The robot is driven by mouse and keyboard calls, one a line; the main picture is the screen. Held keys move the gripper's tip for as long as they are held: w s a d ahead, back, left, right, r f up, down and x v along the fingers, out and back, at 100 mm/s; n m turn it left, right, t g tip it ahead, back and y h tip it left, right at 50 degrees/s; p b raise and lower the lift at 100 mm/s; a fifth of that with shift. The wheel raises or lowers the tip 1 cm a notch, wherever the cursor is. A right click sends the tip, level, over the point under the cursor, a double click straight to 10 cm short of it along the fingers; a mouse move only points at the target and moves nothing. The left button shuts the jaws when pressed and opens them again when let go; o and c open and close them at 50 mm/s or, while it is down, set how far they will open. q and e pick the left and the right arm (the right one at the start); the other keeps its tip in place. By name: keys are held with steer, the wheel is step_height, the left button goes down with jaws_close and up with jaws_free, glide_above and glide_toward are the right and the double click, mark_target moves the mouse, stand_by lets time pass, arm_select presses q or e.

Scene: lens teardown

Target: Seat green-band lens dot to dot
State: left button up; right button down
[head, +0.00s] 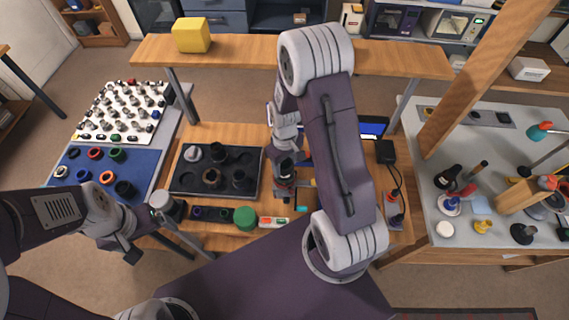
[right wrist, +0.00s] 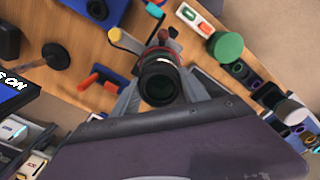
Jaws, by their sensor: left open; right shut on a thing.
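My right gripper (head: 285,168) is over the middle of the wooden table. In the right wrist view it is shut on a black lens barrel (right wrist: 160,82), whose dark round opening faces the camera. A red band (right wrist: 164,47) shows just beyond the barrel; I cannot tell whether it belongs to it. The barrel also shows below the gripper in the head view (head: 286,181). No green band or alignment dot can be made out. My left gripper (head: 129,252) is open and empty off the table's front left side.
A dark tray (head: 178,184) with several lens parts lies left of the held barrel. A green cylinder (head: 245,218) stands at the front edge, beside a red-and-white box (head: 273,222). A blue mat (head: 77,178) with several rings is at the left. A raised shelf (head: 250,54) crosses behind.

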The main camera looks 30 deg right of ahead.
steer(key=shift+f, duration=0.5)
stand_by(0.8)
steer(key=c, duration=0.5)
jaws_free()
steer(key=shift+r+b, duration=0.4)
steer(key=shift+r, duration=0.05)
step_height(320, 180, up, 8)
steer(key=shift+r+b, duration=0.15)
steer(key=shift+b, duration=0.3)
steer(key=shift+s, duration=0.1)
